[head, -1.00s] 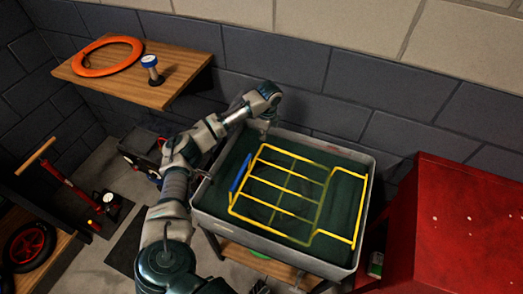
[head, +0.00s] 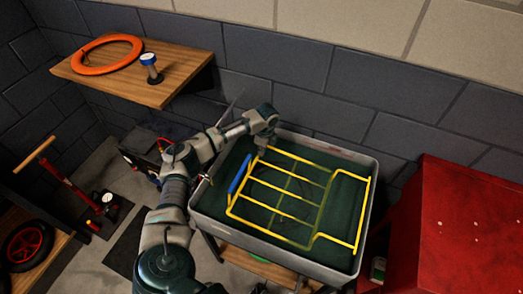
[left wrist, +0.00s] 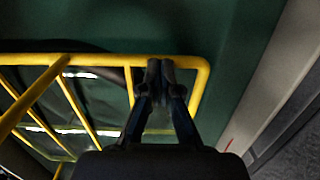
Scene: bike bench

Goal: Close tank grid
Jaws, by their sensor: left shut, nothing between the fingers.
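The tank (head: 205,212) is a grey-rimmed tub with a dark green inside. A yellow wire grid (head: 283,188) lies over its left and middle part, joined by a yellow frame at the right. Whether the grid is flat or tilted is hard to tell. My left gripper (head: 262,146) is at the grid's back left corner. In the left wrist view, its shut, empty fingertips (left wrist: 160,68) overlap the yellow end bar of the grid (left wrist: 100,60) near a rounded corner. I cannot tell if they touch it. My right gripper is not in view.
A red cabinet (head: 465,225) is close on the right. A wooden shelf (head: 120,75) with an orange ring (head: 107,52) hangs at the back left. The block wall runs just behind the tank.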

